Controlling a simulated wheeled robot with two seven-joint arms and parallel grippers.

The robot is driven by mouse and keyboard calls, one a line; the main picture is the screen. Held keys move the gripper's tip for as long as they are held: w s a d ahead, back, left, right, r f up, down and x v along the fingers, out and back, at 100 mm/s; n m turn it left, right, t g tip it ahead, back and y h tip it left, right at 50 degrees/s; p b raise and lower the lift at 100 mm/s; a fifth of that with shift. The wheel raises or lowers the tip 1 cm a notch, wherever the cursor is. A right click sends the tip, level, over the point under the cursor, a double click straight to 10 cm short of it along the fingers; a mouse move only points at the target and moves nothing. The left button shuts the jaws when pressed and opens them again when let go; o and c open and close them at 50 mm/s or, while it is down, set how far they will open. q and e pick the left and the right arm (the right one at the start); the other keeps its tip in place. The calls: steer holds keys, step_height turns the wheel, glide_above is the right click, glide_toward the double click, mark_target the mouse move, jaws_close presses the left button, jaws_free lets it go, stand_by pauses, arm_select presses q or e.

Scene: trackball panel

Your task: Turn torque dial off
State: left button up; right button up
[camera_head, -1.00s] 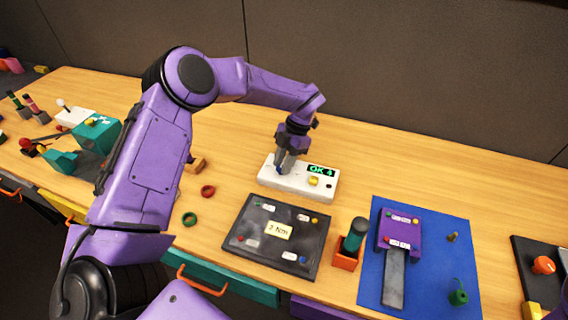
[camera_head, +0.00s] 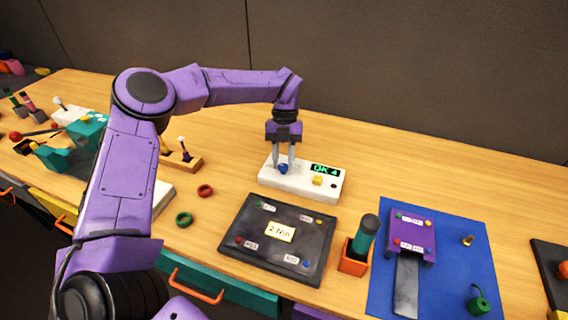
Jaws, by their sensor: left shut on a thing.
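The white control box (camera_head: 303,188) stands near the back of the wooden table. My left gripper (camera_head: 284,168) points down over the box. Its two fingers stand on either side of the blue dial and are shut on it. The fingers partly hide the dial, and I cannot read its setting. My right gripper is not in view.
A dark mat (camera_head: 256,247) with a "2 Nm" label lies in front of the box. An orange holder (camera_head: 353,259) with a teal-handled tool stands beside it. A blue mat (camera_head: 452,285) bears a purple block (camera_head: 411,229). Red (camera_head: 205,190) and green (camera_head: 184,219) rings lie left.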

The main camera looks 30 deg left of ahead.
arm_select(q)
steer(key=shift+a+n+b, duration=0.1)
steer(key=shift+n+b, duration=0.25)
steer(key=shift+n, duration=0.25)
steer(key=o, duration=1.1)
steer(key=shift+c, duration=0.2)
steer(key=shift+h, duration=0.3)
steer(key=v, duration=1)
steer(key=shift+r, duration=0.3)
